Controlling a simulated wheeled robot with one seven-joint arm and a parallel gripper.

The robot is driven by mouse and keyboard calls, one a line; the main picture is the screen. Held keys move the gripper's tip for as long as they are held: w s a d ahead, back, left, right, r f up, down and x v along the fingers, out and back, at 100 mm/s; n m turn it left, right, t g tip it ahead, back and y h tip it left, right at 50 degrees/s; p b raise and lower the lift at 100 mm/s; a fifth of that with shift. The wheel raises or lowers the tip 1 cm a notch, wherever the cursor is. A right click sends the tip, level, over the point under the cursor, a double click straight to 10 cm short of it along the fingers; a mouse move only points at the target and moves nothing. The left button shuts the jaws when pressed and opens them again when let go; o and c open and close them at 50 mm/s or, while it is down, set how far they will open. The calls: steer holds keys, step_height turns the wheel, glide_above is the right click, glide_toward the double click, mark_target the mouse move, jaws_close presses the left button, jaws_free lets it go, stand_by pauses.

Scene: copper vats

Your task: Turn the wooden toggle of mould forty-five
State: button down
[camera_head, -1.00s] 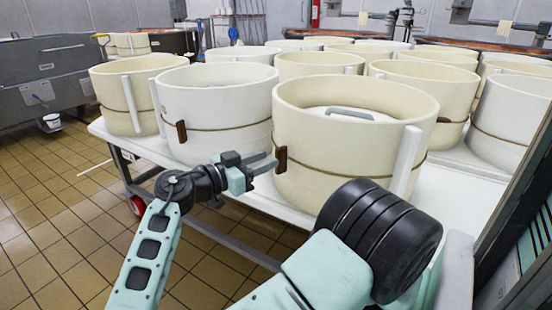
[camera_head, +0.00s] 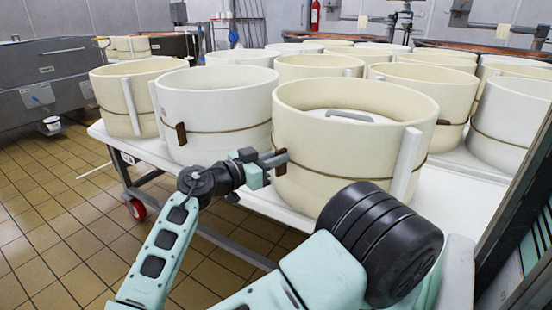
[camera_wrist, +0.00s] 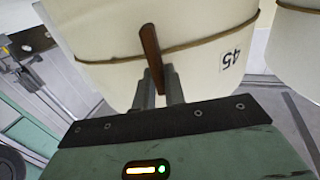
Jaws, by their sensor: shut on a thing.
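The mould marked 45 (camera_head: 340,130) is a cream round tub with a brown cord around it, at the front of the table. The number label (camera_wrist: 231,61) shows in the wrist view. Its brown wooden toggle (camera_wrist: 150,45) stands at the cord, tilted a little from upright in the wrist view. My gripper (camera_wrist: 159,82) is shut on the toggle, with one finger on each side of its lower part. In the head view my gripper (camera_head: 274,159) reaches the toggle (camera_head: 281,169) from the left, and the fingers partly cover it.
The white table (camera_head: 450,200) holds several similar moulds close together. A neighbouring mould (camera_head: 217,105) with its own toggle (camera_head: 181,134) stands just left of mould 45. Tiled floor (camera_head: 50,190) is open at the left.

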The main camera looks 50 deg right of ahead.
steer(key=shift+w+d+f+n+p, duration=0.1)
steer(key=shift+w+f+n+p, duration=0.2)
steer(key=shift+n+p, duration=2.45)
steer(key=shift+w+d+f+n+p, duration=0.1)
steer(key=shift+w+f+n+p, duration=0.25)
steer(key=shift+n+p, duration=2.45)
steer(key=shift+w+d+f+n+p, duration=0.1)
steer(key=shift+w+f+n+p, duration=0.2)
steer(key=shift+n+p, duration=2.45)
steer(key=shift+n+b, duration=0.55)
steer(key=shift+n, duration=0.25)
steer(key=c, duration=1.5)
jaws_free()
steer(key=shift+o, duration=0.2)
